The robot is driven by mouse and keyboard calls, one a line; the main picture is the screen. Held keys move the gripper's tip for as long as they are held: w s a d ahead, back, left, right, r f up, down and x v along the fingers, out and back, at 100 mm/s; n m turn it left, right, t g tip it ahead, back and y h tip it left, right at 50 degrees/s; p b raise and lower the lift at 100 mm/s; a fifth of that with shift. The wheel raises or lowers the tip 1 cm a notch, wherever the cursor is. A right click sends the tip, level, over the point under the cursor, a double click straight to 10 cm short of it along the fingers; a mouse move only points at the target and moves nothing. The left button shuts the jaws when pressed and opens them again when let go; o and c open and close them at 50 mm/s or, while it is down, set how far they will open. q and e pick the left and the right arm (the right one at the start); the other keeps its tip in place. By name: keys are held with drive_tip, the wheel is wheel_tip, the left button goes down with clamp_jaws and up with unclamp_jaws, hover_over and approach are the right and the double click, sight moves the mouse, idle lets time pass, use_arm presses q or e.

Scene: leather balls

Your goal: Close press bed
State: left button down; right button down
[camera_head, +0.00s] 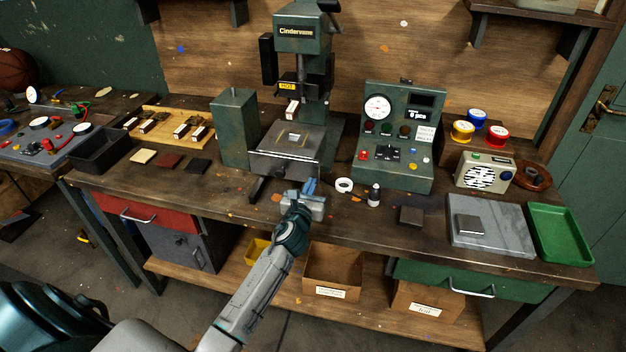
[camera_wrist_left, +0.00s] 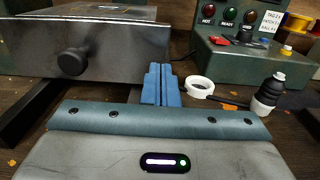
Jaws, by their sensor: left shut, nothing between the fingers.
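The green press (camera_head: 302,40) stands at the back of the bench, labelled "Cindervane". Its grey metal bed (camera_head: 272,165) sticks out toward the front, below the press head, with a small plate lying on top. In the left wrist view the bed's front face (camera_wrist_left: 120,50) fills the upper left and carries a dark round knob (camera_wrist_left: 73,61). My left gripper (camera_head: 310,184) is low in front of the bed, near its right front corner. Its blue fingers (camera_wrist_left: 162,84) are closed together and empty, to the right of the knob. My right gripper is out of view.
A control box (camera_head: 395,150) with gauge and buttons stands right of the press. A white tape ring (camera_head: 344,185) and a small dark bottle (camera_head: 374,195) stand close right of my gripper. A green box (camera_head: 235,128) stands left of the bed. The front bench strip is mostly clear.

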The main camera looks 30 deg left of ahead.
use_arm(q)
drive_tip(key=shift+x, duration=1.35)
drive_tip(key=shift+w, duration=0.1)
